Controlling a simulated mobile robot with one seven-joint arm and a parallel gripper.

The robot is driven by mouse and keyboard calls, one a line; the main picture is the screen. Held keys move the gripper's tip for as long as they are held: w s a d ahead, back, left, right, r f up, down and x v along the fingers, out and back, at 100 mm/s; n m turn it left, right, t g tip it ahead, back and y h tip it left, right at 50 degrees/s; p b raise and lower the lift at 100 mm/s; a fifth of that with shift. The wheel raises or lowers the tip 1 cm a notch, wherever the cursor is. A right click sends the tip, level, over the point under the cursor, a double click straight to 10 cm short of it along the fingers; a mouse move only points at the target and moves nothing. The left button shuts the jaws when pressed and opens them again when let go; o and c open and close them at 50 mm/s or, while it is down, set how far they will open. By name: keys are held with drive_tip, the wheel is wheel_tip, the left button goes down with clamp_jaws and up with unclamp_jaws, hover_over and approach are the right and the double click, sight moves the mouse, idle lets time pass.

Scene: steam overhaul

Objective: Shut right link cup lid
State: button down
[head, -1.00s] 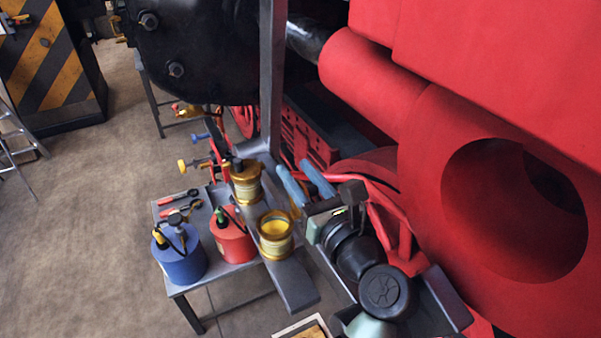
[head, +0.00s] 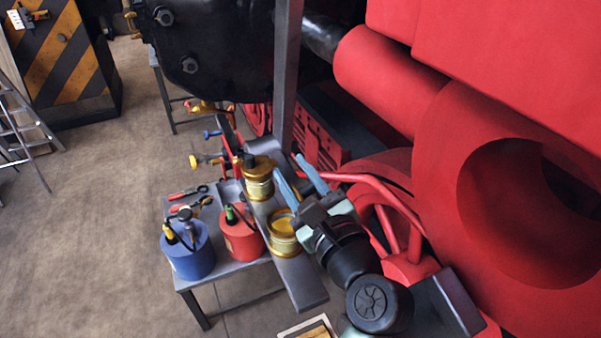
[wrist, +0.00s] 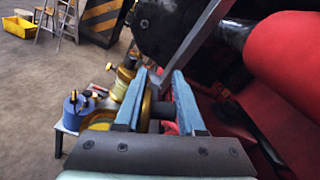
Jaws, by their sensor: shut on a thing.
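The right link cup (head: 283,240) is a brass cup on a grey bar, and its top is open, showing a yellow inside. Its brass lid (wrist: 147,104) stands raised on edge in the wrist view, with a dark knob (wrist: 166,108) on its right side. My gripper (head: 285,161) has two blue fingers, which also show in the wrist view (wrist: 158,76). They are shut on the lid at its knob, above and right of the cup. The fingers hide most of the lid in the head view. The other cup (head: 258,185) stands behind with its dark-knobbed lid down.
A blue can (head: 187,252) and a red can (head: 240,238) stand on a small grey table (head: 225,275) left of the cups. A grey post (head: 285,85) rises behind my fingers. A big red cylinder (head: 430,180) fills the right. Open floor lies at the left.

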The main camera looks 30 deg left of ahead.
drive_tip(key=shift+s+a+f+n+b, duration=0.5)
drive_tip(key=shift+n+b, duration=0.35)
drive_tip(key=shift+n, duration=0.75)
drive_tip(key=shift+s+a+f+n+b, duration=0.35)
drive_tip(key=shift+s+n+b, duration=0.35)
drive_tip(key=shift+n, duration=0.9)
drive_tip(key=shift+s+a+f+n+b, duration=0.4)
drive_tip(key=shift+n+b, duration=0.55)
drive_tip(key=shift+n, duration=0.65)
drive_tip(key=shift+s+a+n, duration=0.1)
drive_tip(key=shift+s+n, duration=0.05)
drive_tip(key=shift+n, duration=0.25)
drive_tip(key=c, duration=0.7)
unclamp_jaws()
drive_tip(key=shift+o, duration=0.3)
drive_tip(key=shift+f, duration=0.1)
drive_tip(key=shift+f, duration=0.1)
